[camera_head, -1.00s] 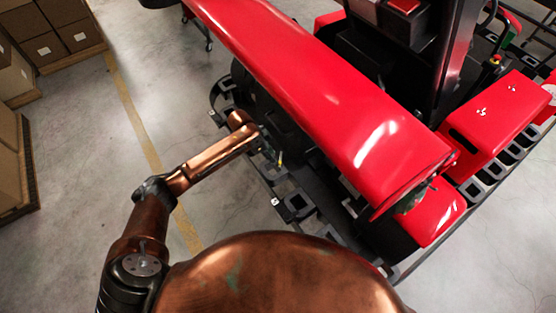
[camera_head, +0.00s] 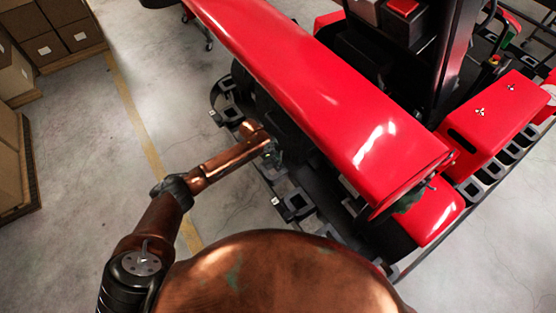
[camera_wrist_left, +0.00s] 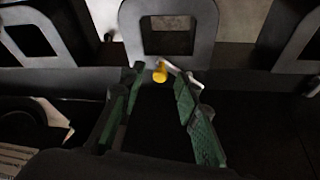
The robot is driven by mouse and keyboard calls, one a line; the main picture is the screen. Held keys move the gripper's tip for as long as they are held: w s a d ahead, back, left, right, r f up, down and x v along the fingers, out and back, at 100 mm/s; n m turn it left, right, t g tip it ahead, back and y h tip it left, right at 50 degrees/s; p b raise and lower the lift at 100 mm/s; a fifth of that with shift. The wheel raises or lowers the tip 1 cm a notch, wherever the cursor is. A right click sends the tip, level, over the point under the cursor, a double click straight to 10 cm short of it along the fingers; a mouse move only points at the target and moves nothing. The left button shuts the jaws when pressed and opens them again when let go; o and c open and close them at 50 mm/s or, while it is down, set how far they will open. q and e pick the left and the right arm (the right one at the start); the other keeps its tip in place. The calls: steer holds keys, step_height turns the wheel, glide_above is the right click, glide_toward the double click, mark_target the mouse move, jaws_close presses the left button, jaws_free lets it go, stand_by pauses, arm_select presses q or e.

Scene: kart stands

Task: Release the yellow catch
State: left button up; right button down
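The yellow catch (camera_wrist_left: 160,72) shows in the left wrist view as a small yellow knob with a pale metal lever running to its right. It sits at the lower edge of a dark metal bracket (camera_wrist_left: 206,22) with a square opening. My left gripper (camera_wrist_left: 158,86) has its two green-padded fingers apart, one on each side of the knob, with a dark gap between them. I cannot tell whether a finger touches the lever. In the head view the left gripper (camera_head: 272,155) is beside the red kart's lower frame, and the catch is not clear there. My right gripper is out of view.
The red kart body (camera_head: 310,85) rises close to the right of the left gripper. Black frame brackets (camera_head: 296,204) line the kart's near side. Cardboard boxes (camera_head: 45,48) stand at the far left. The floor left of my arm is clear.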

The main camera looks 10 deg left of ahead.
arm_select(q)
jaws_close()
steer(key=d+n+p, duration=0.1)
steer(key=n+p, duration=0.1)
steer(key=n+t+p, duration=0.1)
steer(key=p, duration=0.2)
steer(key=shift+d+r+n+y, duration=0.2)
steer(key=shift+d+n+y, duration=0.2)
steer(key=shift+w+d+f+n+t+p, duration=0.2)
steer(key=shift+d+n+t+p, duration=0.15)
steer(key=shift+n, duration=0.45)
steer(key=shift+c, duration=0.4)
jaws_free()
steer(key=shift+o, duration=0.4)
steer(key=shift+y, duration=0.3)
